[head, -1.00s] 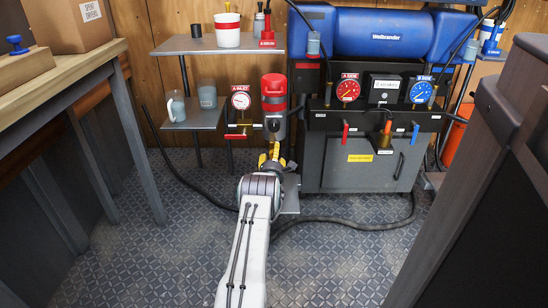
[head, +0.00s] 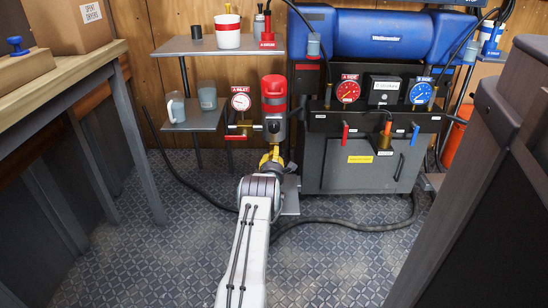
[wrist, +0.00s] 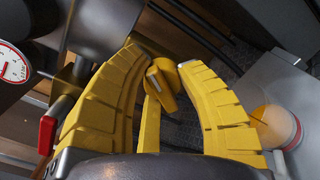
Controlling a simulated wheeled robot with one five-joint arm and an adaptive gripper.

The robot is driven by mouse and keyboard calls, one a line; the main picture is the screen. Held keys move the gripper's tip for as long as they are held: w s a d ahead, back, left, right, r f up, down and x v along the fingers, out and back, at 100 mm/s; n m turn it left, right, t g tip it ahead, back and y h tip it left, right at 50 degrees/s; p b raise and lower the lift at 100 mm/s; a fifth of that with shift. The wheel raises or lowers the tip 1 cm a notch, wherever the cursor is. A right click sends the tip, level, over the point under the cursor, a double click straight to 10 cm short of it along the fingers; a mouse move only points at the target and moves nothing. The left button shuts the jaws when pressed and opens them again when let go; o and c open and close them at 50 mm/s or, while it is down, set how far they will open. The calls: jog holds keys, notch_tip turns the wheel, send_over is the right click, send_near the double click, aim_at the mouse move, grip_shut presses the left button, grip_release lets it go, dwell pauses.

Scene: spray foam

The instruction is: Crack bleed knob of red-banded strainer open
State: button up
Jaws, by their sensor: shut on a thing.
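The red-banded strainer (head: 273,92) stands upright on the wall piping, left of the dark cabinet; it has a red upper body and a grey lower body. My gripper (head: 271,153) is right below it. In the wrist view, my gripper's yellow fingers (wrist: 160,62) are closed around a small yellow knob (wrist: 162,88) with a grey stripe. The knob is hard to make out in the head view. The strainer's dark lower body (wrist: 105,25) shows at the upper left of the wrist view.
A red-handled valve (head: 238,128) and the red-labelled gauge (head: 240,102) sit close left of the strainer. Shelves with cups (head: 207,97) stand further left. The dark cabinet (head: 352,172) stands to the right. A black hose (head: 345,224) lies on the floor.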

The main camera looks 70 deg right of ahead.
jog(key=shift+f+m, duration=0.1)
jog(key=shift+m, duration=0.9)
jog(key=o, duration=1.1)
jog(key=shift+o, duration=0.2)
jog(key=shift+a, duration=0.1)
jog(key=v, duration=1.2)
